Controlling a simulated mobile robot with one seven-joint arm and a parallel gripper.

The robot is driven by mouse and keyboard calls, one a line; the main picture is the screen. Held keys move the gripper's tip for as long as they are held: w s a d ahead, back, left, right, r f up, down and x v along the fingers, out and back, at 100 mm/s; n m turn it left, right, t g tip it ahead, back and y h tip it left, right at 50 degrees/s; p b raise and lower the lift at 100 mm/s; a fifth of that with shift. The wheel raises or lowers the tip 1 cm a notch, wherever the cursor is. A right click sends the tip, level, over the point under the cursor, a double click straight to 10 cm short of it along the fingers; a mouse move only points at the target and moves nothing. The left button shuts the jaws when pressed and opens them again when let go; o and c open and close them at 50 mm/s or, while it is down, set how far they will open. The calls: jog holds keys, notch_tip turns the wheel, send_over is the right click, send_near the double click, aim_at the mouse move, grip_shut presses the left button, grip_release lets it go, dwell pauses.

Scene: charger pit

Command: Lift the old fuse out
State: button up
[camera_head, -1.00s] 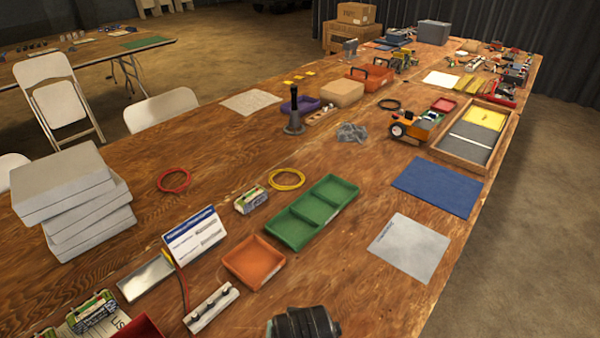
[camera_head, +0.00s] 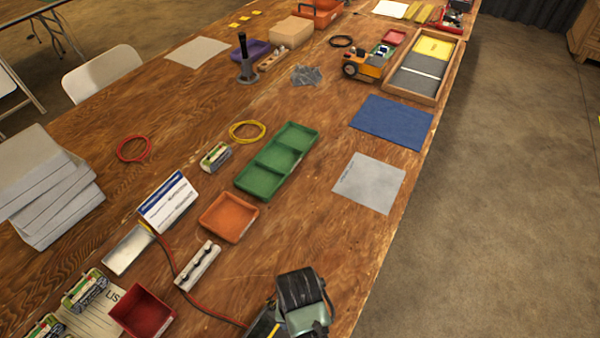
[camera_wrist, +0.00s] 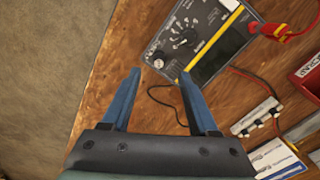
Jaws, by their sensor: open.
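No fuse can be clearly made out. A white block with several dark round spots (camera_head: 198,265) lies on the table beside the orange tray (camera_head: 229,217); it also shows in the wrist view (camera_wrist: 257,118). An orange wheeled vehicle (camera_head: 368,65) stands farther back. My gripper (camera_wrist: 160,75) is open and empty in the wrist view, its two blue fingers apart above the table edge. A black meter with a dial (camera_wrist: 195,42) lies just beyond the fingertips. In the head view my dark wrist is at the lower middle and hides most of the meter.
A red bin (camera_head: 142,312), a metal plate with a white card (camera_head: 168,203) and a green divided tray (camera_head: 278,160) stand left of my wrist. A red plug and lead (camera_wrist: 284,32) lie by the meter. Bare wood is free near the grey sheet (camera_head: 369,183).

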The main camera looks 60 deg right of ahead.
jog(key=shift+s+d+f, duration=0.1)
jog(key=shift+f, duration=2.45)
grip_shut()
jog(key=shift+r, duration=0.15)
